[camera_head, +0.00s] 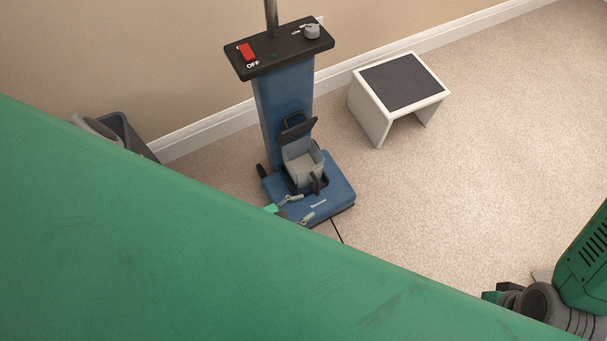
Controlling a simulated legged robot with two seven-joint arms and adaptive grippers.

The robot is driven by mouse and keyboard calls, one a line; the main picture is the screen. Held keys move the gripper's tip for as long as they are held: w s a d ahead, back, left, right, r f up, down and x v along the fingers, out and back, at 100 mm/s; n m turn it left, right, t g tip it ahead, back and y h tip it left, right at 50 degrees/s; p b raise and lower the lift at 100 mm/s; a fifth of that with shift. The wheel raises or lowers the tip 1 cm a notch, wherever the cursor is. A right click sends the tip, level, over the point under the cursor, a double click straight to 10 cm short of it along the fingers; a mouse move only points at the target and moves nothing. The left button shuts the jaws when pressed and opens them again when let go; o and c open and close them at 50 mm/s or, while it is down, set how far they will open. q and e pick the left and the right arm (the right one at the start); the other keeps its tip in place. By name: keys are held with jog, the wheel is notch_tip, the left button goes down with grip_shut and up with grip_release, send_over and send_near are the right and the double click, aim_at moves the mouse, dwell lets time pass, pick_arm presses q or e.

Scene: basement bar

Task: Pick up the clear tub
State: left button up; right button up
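A pale grey, see-through-looking tub (304,168) sits upright low on the front of a blue upright floor machine (286,100). It appears to be the clear tub. A dark flap or lid (297,131) stands raised behind it. My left gripper (305,207) is just in front of and below the tub, over the machine's blue base. Its two fingertips are apart, with nothing seen between them. Whether it touches the base cannot be told. Most of the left arm is hidden behind my green body. My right gripper is not in view.
A white step stool with a dark top (404,82) stands right of the machine by the wall. A dark grey bin (128,135) is partly hidden at left. The beige carpet (480,180) to the right is clear. A wall and white baseboard run behind.

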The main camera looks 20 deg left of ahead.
pick_arm(q)
jog(key=n+y, duration=0.1)
jog(key=n, duration=0.1)
send_near(317, 188)
jog(key=shift+t, duration=0.4)
jog(key=b+x, duration=0.1)
jog(key=x, duration=0.2)
jog(key=b+x, duration=0.2)
jog(key=x, duration=0.2)
jog(key=b+x, duration=0.1)
jog(key=x, duration=0.3)
jog(key=shift+s+d+f, duration=0.15)
jog(key=shift+s+f, duration=0.1)
jog(key=shift+a, duration=0.35)
grip_shut()
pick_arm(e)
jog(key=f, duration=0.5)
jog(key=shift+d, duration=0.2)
